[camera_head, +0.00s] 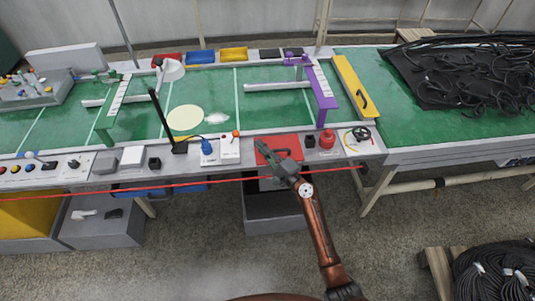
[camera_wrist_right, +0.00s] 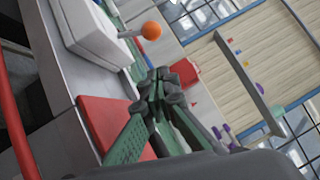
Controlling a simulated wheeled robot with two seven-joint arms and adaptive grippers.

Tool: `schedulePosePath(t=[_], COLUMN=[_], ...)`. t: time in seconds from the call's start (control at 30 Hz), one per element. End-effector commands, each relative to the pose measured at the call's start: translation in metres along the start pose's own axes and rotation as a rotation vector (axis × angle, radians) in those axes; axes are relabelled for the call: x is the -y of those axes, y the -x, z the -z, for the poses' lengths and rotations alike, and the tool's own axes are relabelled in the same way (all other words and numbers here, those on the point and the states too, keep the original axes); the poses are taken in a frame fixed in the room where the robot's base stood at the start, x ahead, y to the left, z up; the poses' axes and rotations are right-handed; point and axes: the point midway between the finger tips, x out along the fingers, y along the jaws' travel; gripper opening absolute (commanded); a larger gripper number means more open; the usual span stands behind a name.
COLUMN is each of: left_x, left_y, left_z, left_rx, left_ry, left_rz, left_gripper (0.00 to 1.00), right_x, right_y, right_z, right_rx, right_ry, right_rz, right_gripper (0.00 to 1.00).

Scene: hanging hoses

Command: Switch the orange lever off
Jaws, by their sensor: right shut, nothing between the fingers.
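The orange lever (camera_head: 236,133) has a round orange knob at the back of a white box (camera_head: 229,153) on the front ledge of the table. In the right wrist view the orange knob (camera_wrist_right: 151,30) sits on a short pale stem that sticks out from the white box (camera_wrist_right: 88,30). My right gripper (camera_head: 261,146) is shut and empty, just right of the box and over a red plate (camera_head: 284,142). In the wrist view its fingertips (camera_wrist_right: 160,78) are together, apart from the knob. My left gripper is not in view.
A blue connector (camera_head: 207,146) stands left of the lever box. A red knob-like fixture (camera_head: 327,139) stands to the right. A thin red line (camera_head: 120,190) crosses in front of the table. Purple and yellow fixtures (camera_head: 354,88) are behind at right. Black hoses (camera_head: 460,75) cover the far right.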

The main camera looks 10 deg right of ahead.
Motion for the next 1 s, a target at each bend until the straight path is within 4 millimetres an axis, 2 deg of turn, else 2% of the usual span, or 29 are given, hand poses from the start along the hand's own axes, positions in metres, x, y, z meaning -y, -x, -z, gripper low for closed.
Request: schedulePosePath(t=[0.1, 0.33, 0.57, 1.0], left_x=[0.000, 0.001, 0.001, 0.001], left_y=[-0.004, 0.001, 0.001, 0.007], left_z=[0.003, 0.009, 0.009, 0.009], left_rx=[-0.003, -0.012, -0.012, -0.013], left_ry=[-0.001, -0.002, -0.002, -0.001], left_rz=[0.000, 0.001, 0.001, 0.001], left_gripper=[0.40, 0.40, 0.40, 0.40], right_x=[-0.001, 0.001, 0.000, 0.005], right_y=[-0.025, -0.046, -0.051, -0.048], right_z=[-0.001, -0.023, -0.029, -0.024], right_rx=[0.001, 0.001, 0.000, -0.008], right_ry=[-0.001, -0.002, 0.000, 0.013], right_rz=[0.000, 0.001, 0.000, -0.005], right_gripper=[0.00, 0.00, 0.00, 0.00])
